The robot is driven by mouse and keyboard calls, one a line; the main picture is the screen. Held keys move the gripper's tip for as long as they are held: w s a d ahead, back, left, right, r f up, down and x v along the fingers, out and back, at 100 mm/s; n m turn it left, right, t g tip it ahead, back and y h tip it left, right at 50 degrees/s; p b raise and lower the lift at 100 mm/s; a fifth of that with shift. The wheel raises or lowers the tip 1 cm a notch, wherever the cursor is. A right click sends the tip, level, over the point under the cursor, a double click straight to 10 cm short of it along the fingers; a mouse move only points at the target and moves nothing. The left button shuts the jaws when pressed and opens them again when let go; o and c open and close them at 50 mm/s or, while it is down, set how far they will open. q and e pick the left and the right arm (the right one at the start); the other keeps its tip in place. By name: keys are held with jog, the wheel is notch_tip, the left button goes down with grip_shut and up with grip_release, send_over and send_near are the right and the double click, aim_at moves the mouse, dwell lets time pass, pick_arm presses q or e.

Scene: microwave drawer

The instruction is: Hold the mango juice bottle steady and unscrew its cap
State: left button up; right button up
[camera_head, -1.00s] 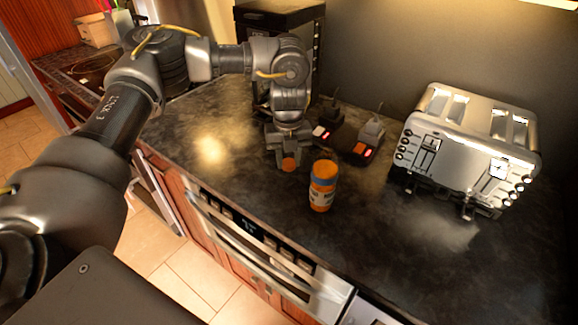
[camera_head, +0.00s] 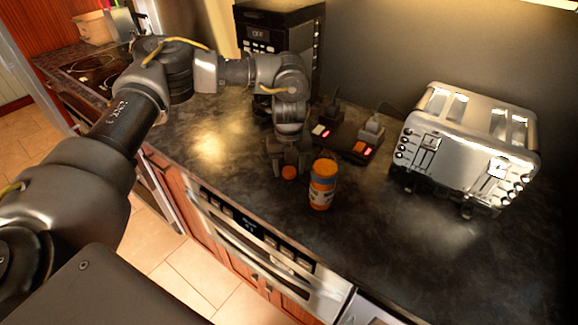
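The mango juice bottle (camera_head: 321,186) stands upright on the dark counter, with an orange top and a label around its body. Whether its mouth is open or covered is too small to tell. A small round orange cap (camera_head: 289,172) is apart from the bottle, to its left, low by the counter. My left gripper (camera_head: 288,167) points down just behind the cap. Its two fingers are spread to either side of the cap, with gaps showing, so it looks open. My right gripper is not in view.
Power adapters with red lights (camera_head: 360,148) sit behind the bottle. A silver toaster (camera_head: 468,150) stands at the right and a black appliance (camera_head: 262,40) behind my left arm. The counter (camera_head: 400,245) is clear in front of the toaster; its front edge is above an oven (camera_head: 262,250).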

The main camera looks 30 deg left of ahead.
aim_at(289, 170)
pick_arm(q)
jog(key=shift+r, duration=0.25)
notch_tip(289, 170, up, 12)
jog(key=shift+b, duration=0.35)
dwell(0.6)
dwell(0.5)
